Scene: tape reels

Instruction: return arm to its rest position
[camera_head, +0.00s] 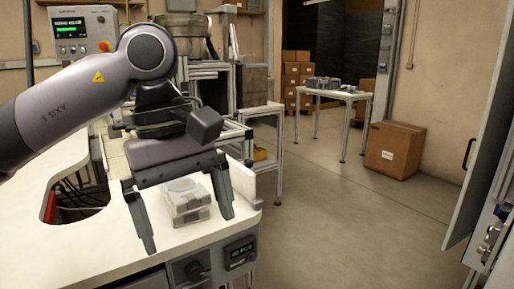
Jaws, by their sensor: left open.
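My left arm (50,118) comes in from the left, above the white counter. My left gripper (190,232) points down, its two fingers spread wide and empty. Behind and between the fingers, a small stack of pale, clear-looking reel cases (187,200) rests on the white counter (95,245). In this view the fingers straddle the stack, but I cannot tell how far apart in depth they are. My right gripper is not in view.
A control box with a green screen (82,32) stands at the back left. A white table (335,93) with grey items stands farther back. A cardboard box (394,150) sits on the floor. The floor (340,220) in the middle is clear. A grey door (487,130) is at the right.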

